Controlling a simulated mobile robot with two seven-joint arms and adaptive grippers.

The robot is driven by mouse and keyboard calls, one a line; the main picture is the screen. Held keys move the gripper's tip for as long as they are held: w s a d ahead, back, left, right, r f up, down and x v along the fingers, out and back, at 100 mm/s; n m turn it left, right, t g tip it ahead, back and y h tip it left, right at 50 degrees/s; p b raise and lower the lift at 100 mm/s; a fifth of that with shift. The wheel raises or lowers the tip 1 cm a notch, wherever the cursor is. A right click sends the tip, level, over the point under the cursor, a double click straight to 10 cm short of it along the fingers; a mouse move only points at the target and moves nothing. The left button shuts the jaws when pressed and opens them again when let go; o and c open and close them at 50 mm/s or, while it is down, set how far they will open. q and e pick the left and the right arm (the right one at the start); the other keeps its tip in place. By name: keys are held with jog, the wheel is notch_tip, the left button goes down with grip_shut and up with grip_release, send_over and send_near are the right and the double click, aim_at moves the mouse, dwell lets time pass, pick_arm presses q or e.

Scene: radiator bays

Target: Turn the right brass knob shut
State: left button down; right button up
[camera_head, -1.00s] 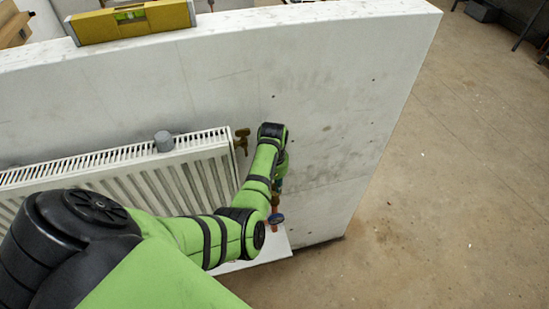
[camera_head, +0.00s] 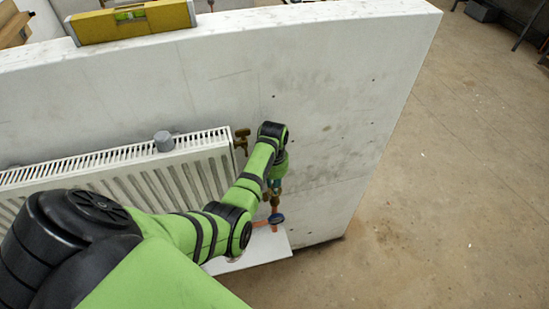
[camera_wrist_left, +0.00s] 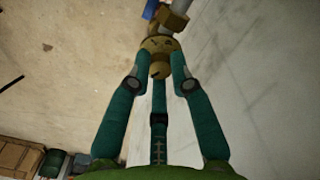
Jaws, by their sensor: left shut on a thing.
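My left gripper (camera_head: 271,184) is low against the white wall panel, to the right of the radiator, partly hidden by my wrist in the head view. In the left wrist view its teal fingers (camera_wrist_left: 159,76) are closed around a brass knob (camera_wrist_left: 160,67), which sits on a round brass valve body (camera_wrist_left: 160,46). Brass fittings (camera_head: 275,202) show just below the gripper in the head view. Another brass valve (camera_head: 242,138) is at the radiator's upper right corner, left of my wrist and apart from it. My right gripper is out of view.
The white radiator (camera_head: 150,180) hangs on the wall panel (camera_head: 330,110). A dark blue handle (camera_head: 276,218) and orange-red pipe pieces lie below my gripper, above a white ledge (camera_head: 262,250). A yellow spirit level (camera_head: 135,22) rests on the panel's top. Floor at right is clear.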

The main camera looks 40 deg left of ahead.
pick_arm(q)
jog(key=shift+s+d+f, duration=0.1)
jog(key=shift+s+f, duration=0.05)
jog(key=c, duration=1.1)
grip_release()
jog(key=shift+r, duration=0.4)
notch_tip(320, 180, up, 11)
jog(key=shift+r, duration=0.2)
